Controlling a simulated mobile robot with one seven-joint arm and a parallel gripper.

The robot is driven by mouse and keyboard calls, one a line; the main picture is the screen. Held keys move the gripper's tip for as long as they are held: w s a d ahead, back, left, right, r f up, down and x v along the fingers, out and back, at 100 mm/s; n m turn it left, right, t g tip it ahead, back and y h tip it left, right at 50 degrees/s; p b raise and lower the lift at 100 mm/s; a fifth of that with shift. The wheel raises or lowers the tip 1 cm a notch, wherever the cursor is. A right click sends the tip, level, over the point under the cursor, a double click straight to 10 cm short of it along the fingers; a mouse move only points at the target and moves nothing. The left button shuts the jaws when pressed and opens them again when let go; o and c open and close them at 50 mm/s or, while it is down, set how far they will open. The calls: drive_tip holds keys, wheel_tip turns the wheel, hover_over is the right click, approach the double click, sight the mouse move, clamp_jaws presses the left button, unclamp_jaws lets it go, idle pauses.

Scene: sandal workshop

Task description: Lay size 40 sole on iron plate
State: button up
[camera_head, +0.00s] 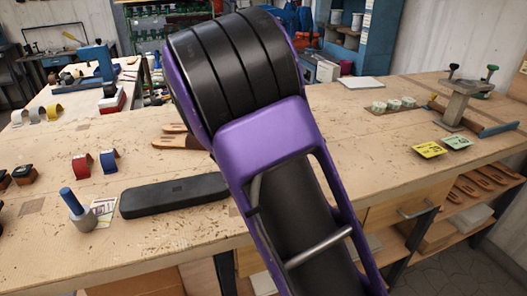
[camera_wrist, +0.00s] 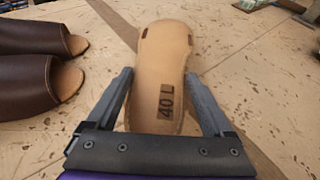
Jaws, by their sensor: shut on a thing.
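A tan sole (camera_wrist: 165,65) marked "40 L" is between the two fingers of my gripper (camera_wrist: 159,80) in the wrist view. The fingers are shut on its sides, and its wide end points away from me. How high it is above the bench I cannot tell. In the head view my purple and black arm hides the gripper and the held sole. I cannot surely make out the iron plate; a metal stand with a dark blue flat bar (camera_head: 499,130) is at the right of the bench.
Two brown sandals (camera_wrist: 28,85) lie left of my gripper in the wrist view. On the wooden bench (camera_head: 330,145) are a long black case (camera_head: 174,194), a grey pot with a blue handle (camera_head: 78,211), yellow and green cards (camera_head: 429,149) and pale green blocks (camera_head: 394,104).

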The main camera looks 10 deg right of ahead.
drive_tip(key=shift+f+b, duration=0.35)
drive_tip(key=shift+f, duration=1.65)
drive_tip(key=shift+f, duration=0.15)
drive_tip(key=o, duration=1.2)
drive_tip(key=shift+o, duration=0.2)
